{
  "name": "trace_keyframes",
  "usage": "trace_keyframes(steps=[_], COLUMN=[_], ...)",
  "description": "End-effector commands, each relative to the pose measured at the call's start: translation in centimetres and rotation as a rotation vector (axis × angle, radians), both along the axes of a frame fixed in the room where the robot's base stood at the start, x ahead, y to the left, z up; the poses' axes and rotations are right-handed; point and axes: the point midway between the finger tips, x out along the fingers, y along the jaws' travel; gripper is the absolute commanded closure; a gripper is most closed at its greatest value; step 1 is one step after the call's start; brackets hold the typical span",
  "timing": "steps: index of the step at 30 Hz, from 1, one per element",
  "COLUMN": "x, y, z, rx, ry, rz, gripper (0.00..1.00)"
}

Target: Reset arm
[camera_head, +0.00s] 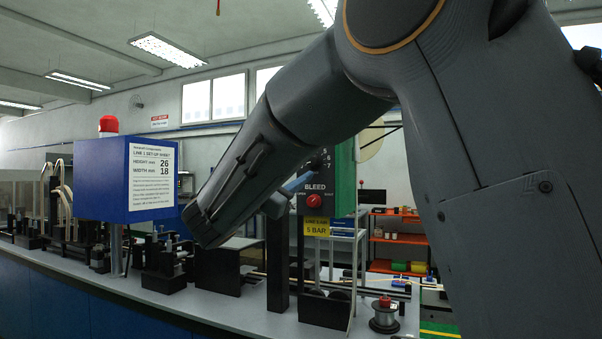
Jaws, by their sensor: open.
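My arm comes in from the upper right, and its grey forearm slants down to the left across the middle of the head view. The wrist shows just right of the forearm's lower end. My gripper (322,162) lies beyond it, small, dark and partly hidden, in front of the green panel (344,178). Its jaws are open, and I see nothing held in them. I cannot tell whether it touches the panel.
A red knob (314,200) marked BLEED and a yellow 5 BAR label (316,227) are close below the gripper. A blue box with a sign (110,180) stands left of the forearm. A long bench (215,305) carries several machine parts and a spool (384,318). Orange shelves (398,240) stand behind.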

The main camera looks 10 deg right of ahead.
Motion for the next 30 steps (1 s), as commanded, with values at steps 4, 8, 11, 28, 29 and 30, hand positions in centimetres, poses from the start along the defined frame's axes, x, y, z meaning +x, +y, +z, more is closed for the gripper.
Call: trace_keyframes(steps=[4, 8, 11, 28, 29, 30], x=[-0.8, -0.9, -0.9, -2.5, -3.0, -3.9], y=[0.8, 1.0, 1.0, -5.6, -6.7, -7.9], z=[-0.4, -0.4, -0.4, -9.9, -11.6, -14.0], rx=[0.001, 0.001, 0.001, 0.251, 0.301, 0.371], ry=[-0.001, -0.001, -0.001, 0.167, 0.192, 0.223], rz=[0.000, 0.000, 0.000, -0.090, -0.110, -0.136], gripper=[0.58, 0.58, 0.58, 0.58, 0.58, 0.58])
